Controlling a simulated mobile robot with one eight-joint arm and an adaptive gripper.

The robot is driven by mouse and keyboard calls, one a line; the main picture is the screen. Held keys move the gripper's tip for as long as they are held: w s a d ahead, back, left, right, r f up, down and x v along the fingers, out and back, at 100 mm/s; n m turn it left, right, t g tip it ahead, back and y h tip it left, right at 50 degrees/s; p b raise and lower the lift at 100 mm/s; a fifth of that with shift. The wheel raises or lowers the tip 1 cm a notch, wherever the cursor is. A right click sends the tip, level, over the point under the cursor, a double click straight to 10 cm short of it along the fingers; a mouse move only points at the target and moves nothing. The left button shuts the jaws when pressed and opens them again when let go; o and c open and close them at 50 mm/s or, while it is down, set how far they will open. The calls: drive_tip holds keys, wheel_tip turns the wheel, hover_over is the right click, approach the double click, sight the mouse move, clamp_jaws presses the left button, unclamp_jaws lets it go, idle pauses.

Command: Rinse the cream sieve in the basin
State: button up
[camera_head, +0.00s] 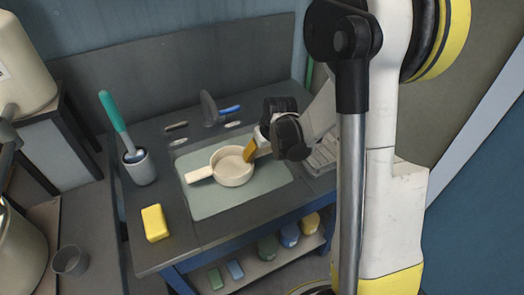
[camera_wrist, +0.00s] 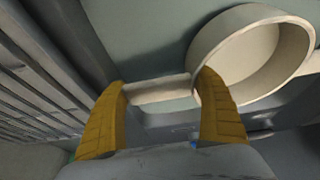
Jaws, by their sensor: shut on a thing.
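The cream sieve (camera_head: 232,169) is over the pale green basin (camera_head: 225,206) in the head view, bowl facing up. Its handle (camera_head: 200,174) points left. My gripper (camera_head: 251,150) is at the sieve's right side, with a yellow finger beside the rim. In the wrist view, the sieve bowl (camera_wrist: 262,55) is at upper right, and a cream bar (camera_wrist: 160,88) from it spans the gap between my yellow fingertips (camera_wrist: 162,90). My gripper is shut on the sieve. I cannot tell whether the sieve touches the basin floor. No water shows.
A dark tap (camera_head: 208,108) stands behind the basin. A grey cup (camera_head: 140,168) with a teal-handled brush (camera_head: 114,112) and a yellow sponge (camera_head: 155,222) stand to the left. A slatted rack (camera_head: 322,155) is on the right. Several items sit on the shelf below.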

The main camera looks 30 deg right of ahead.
wheel_tip(320, 180, down, 6)
drive_tip(key=b, duration=0.4)
drive_tip(key=shift+b, duration=0.4)
drive_tip(key=shift+f, duration=1.1)
drive_tip(key=shift+w, duration=0.1)
